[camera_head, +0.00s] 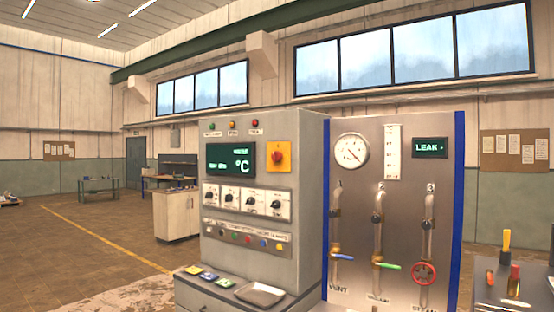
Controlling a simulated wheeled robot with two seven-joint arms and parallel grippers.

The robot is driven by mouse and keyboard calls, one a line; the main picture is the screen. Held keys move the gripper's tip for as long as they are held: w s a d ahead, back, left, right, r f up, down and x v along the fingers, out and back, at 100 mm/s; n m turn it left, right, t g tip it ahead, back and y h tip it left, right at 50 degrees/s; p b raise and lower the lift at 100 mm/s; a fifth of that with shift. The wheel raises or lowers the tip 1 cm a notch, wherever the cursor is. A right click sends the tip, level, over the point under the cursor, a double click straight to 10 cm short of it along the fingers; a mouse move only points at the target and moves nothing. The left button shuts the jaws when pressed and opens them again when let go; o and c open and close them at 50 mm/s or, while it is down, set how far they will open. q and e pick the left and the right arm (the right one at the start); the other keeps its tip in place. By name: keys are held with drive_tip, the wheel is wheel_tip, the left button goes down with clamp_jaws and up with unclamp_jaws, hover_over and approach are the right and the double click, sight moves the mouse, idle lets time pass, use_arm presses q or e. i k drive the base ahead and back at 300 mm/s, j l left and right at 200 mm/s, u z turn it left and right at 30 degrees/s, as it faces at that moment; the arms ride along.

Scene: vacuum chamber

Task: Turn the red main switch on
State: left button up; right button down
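The red main switch (278,157) is a red-orange rotary knob on a yellow square plate. It sits on the upper right of the grey control cabinet's front (296,247), right of the green-lit display (231,159). The knob looks roughly upright, but its exact setting is too small to read. The display is lit and shows "°C". Neither of my grippers shows in the head view, so nothing of mine covers the switch.
Right of the cabinet stands a steel panel (388,272) with a gauge (350,150), pipes, coloured valve handles and a red handwheel (423,273). Small cards and a metal tray (259,294) lie on the cabinet's ledge. A dark bench (500,290) with tools is at right. Open floor lies left.

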sight(276, 157)
drive_tip(key=i+l, duration=0.15)
drive_tip(key=i, duration=0.6)
drive_tip(key=i+l, duration=0.1)
drive_tip(key=i, duration=0.65)
drive_tip(key=i+l, duration=0.15)
drive_tip(key=i, duration=0.65)
